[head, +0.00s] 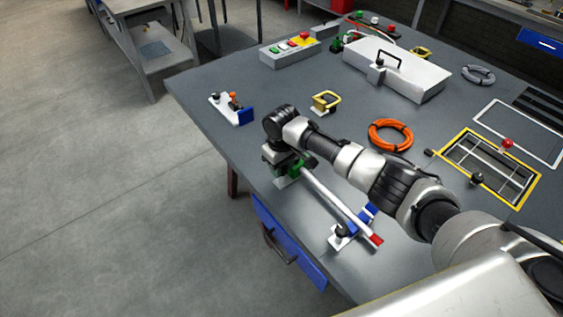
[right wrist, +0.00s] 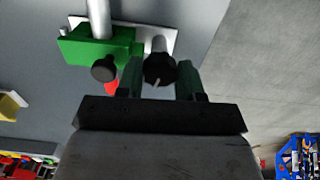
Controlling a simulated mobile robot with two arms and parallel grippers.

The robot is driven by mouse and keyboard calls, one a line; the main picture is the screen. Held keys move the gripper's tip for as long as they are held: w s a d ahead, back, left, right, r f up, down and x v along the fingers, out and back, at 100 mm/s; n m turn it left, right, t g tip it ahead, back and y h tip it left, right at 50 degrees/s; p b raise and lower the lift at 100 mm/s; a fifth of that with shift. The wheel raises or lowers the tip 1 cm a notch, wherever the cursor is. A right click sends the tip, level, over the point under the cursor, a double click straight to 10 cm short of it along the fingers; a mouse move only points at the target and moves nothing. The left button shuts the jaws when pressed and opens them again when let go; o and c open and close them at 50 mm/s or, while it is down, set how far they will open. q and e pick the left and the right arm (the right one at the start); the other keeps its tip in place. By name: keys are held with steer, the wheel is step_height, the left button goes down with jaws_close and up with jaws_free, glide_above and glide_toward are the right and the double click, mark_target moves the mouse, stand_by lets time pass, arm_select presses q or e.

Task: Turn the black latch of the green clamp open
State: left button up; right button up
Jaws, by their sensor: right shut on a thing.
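The green clamp (head: 308,160) sits near the table's left edge in the head view, partly hidden under my right arm. In the right wrist view the clamp (right wrist: 82,46) is a green block on a pale base plate with a grey rod through it. The black latch (right wrist: 159,69) is a lobed knob with a white mark, beside the green block. My right gripper (right wrist: 159,80) is shut on the black latch, one finger on each side. In the head view my right gripper (head: 275,158) is mostly hidden below its wrist. My left gripper is out of view.
The white rod (head: 335,204) runs from the clamp to a red end beside a blue clamp (head: 371,209). A second black knob (right wrist: 103,68) sits on the green block. An orange cable coil (head: 374,133) and a yellow clamp (head: 323,101) lie behind my arm.

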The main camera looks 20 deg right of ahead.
steer(key=shift+n+p, duration=0.3)
steer(key=shift+n, duration=0.8)
steer(key=o, duration=0.9)
steer(key=shift+o, duration=0.2)
